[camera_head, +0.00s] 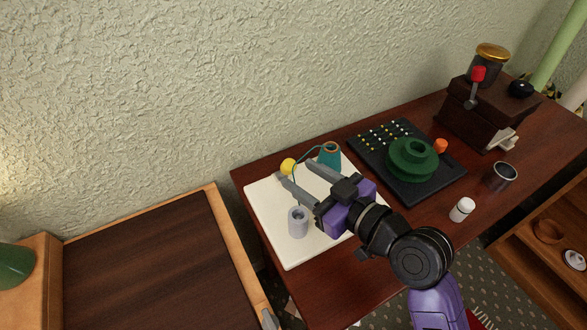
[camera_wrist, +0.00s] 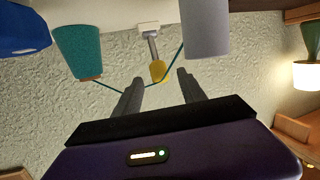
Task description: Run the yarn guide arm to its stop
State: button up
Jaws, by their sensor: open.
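The yarn guide arm (camera_wrist: 152,48) is a short grey rod on a white base, with a yellow knob (camera_head: 288,166) at its end; the knob also shows in the wrist view (camera_wrist: 157,71). Teal yarn runs from the knob to a teal cone (camera_head: 330,153), also in the wrist view (camera_wrist: 77,52). A grey cylinder (camera_head: 298,223) stands on the white board (camera_head: 266,207). My gripper (camera_head: 295,171) is open over the board, its fingers pointing towards the knob. In the wrist view the knob appears between and just beyond the fingertips (camera_wrist: 157,84); contact cannot be told.
Right of the board lie a black tray (camera_head: 363,150) with a green spool (camera_head: 411,160), a wooden grinder-like box (camera_head: 485,115), a metal cup (camera_head: 501,176) and a white-capped bottle (camera_head: 462,209). The textured wall (camera_head: 180,90) is close behind the table.

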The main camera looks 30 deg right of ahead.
jog(key=v, duration=0.3)
jog(key=shift+s, duration=0.25)
jog(key=shift+r, duration=0.1)
jog(key=s+d+r+m+t+h+p, duration=0.1)
jog(key=s+d+r+m+t+h, duration=0.15)
jog(key=s+d+m+h, duration=0.2)
jog(key=s+a+g+p, duration=0.1)
jog(key=s+a+p, duration=0.1)
jog(key=s, duration=0.8)
jog(key=s+a+f+g+p, duration=0.1)
jog(key=s+a+g+p, duration=0.1)
jog(key=s, duration=0.9)
jog(key=shift+s+a+n+y+p, duration=0.35)
jog(key=shift+a+n+p, duration=0.1)
jog(key=shift+a+p, duration=0.45)
jog(key=shift+w+f, duration=0.1)
jog(key=shift+f, duration=0.1)
dwell(0.9)
